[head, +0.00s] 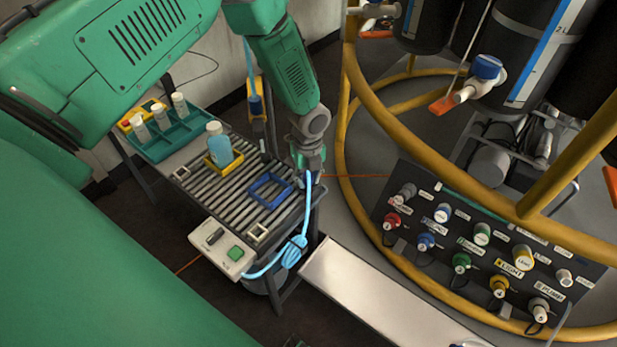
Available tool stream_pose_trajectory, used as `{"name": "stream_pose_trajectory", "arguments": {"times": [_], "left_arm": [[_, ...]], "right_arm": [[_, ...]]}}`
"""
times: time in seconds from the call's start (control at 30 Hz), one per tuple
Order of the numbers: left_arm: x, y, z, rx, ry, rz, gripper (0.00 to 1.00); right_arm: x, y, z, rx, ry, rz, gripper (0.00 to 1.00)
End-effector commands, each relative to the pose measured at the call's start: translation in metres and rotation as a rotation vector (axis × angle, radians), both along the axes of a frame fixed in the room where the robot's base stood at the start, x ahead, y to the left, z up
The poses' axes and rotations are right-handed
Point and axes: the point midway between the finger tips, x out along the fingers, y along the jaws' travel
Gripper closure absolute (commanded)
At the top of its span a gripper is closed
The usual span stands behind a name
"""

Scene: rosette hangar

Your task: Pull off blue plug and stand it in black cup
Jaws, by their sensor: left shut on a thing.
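My left gripper (311,172) points down at the right edge of the roller cart. It appears shut on a light-blue hose (307,205), which hangs below it; the fingertips are small and partly hidden. On the dark connector panel (405,258) at right, a blue cap (426,242) sits in the lower row and a white-and-blue fitting (443,212) above it. I cannot tell which is the blue plug. The left gripper is well to the left of both. I cannot make out a black cup. My right gripper is not in view.
The roller cart (213,190) carries a blue square frame (270,190), a bottle of blue liquid (218,145) and a teal tray (168,142) of bottles. A yellow tubular frame (428,155) curves around the panel. A pale board (375,292) lies between cart and panel.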

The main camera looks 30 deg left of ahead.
Motion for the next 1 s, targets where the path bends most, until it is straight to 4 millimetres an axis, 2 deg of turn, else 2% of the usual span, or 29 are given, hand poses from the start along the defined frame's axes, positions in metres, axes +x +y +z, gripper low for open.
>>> {"name": "stream_pose_trajectory", "arguments": {"times": [0.47,1.0], "left_arm": [[0.0,0.0,-0.015,0.001,0.001,0.0,1.0],[0.0,0.0,0.004,0.0,0.0,0.0,1.0]], "right_arm": [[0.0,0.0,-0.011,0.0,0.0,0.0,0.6],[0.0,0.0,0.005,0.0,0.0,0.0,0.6]]}}
